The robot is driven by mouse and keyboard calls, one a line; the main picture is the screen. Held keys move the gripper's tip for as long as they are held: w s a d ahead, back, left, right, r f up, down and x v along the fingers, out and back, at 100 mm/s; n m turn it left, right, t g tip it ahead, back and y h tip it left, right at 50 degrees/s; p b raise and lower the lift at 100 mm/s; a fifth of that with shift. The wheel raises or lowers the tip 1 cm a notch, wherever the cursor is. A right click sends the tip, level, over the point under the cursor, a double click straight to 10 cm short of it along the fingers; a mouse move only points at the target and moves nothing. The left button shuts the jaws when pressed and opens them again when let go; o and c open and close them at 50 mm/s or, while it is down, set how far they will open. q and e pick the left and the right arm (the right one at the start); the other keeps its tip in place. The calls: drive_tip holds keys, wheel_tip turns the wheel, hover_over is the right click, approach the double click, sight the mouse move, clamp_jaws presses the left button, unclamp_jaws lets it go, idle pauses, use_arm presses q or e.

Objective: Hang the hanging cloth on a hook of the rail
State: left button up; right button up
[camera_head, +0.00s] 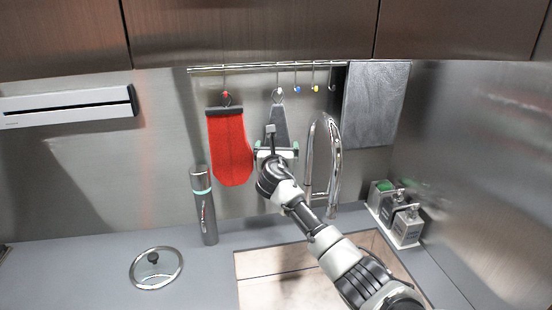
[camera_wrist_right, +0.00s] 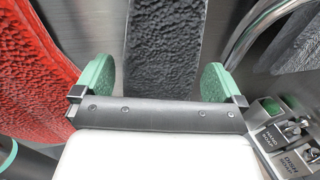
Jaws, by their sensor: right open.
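A dark grey hanging cloth (camera_head: 279,122) with a ring at its narrow top hangs below the rail (camera_head: 262,68), its ring at a hook. Whether the ring bears on the hook is too small to tell. My right gripper (camera_head: 276,150) is in front of the cloth's lower part and hides it. In the right wrist view the cloth (camera_wrist_right: 163,45) stands between the open green finger pads (camera_wrist_right: 160,82), with gaps on both sides. Hooks with a blue tip (camera_head: 297,89) and a yellow tip (camera_head: 315,88) are bare. My left gripper is out of view.
A red cloth (camera_head: 230,148) hangs left of the gripper, and a grey panel (camera_head: 375,105) hangs at right. The chrome faucet (camera_head: 335,165) stands close right of the gripper. A grey bottle (camera_head: 204,210), glass lid (camera_head: 156,275) and soap dispensers (camera_head: 407,226) are on the counter.

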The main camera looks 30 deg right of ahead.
drive_tip(key=b+v, duration=0.1)
drive_tip(key=v, duration=0.9)
drive_tip(key=shift+b, duration=0.4)
drive_tip(key=shift+f, duration=0.2)
